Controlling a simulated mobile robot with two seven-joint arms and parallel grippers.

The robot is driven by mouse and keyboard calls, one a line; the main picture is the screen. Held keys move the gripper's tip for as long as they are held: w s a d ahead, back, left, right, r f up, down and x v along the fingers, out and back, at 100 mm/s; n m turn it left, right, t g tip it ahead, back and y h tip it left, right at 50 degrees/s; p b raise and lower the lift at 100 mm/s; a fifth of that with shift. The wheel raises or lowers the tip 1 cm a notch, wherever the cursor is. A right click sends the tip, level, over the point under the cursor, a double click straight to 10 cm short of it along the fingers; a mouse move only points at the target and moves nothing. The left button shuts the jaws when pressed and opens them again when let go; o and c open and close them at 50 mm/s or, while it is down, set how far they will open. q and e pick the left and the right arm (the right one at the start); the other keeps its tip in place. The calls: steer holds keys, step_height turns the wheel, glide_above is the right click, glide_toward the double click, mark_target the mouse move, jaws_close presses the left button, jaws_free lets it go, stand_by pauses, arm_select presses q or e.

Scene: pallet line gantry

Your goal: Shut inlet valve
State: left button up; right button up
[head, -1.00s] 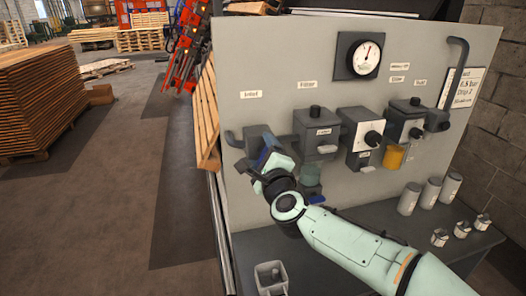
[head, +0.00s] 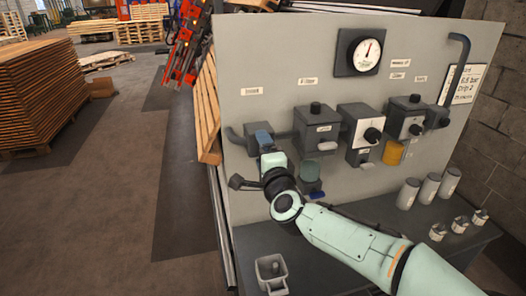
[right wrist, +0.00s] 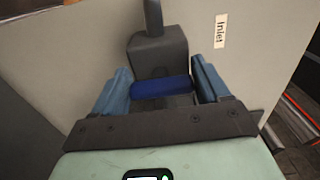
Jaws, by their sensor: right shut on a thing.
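The inlet valve is a grey box on the upright panel, under the small label "Inlet" (right wrist: 220,31). Its body (right wrist: 158,50) shows in the right wrist view, with a dark pipe rising from it in that picture. Its blue handle (right wrist: 160,88) lies crosswise between the fingers. My right gripper (right wrist: 163,86) is shut on this handle, one finger at each end. In the head view the right gripper (head: 264,140) is up against the valve's front and hides most of the handle. My left gripper is not in view.
Right of the inlet valve, the panel (head: 285,60) carries a filter unit (head: 317,130), a regulator (head: 362,127), another valve box and a round gauge (head: 365,57). The shelf below holds several cans and a grey cup (head: 271,272).

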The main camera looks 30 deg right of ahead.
steer(key=o, duration=1)
steer(key=b+v, duration=0.1)
steer(key=v, duration=1.2)
steer(key=shift+s+f, duration=0.1)
steer(key=shift+s, duration=0.15)
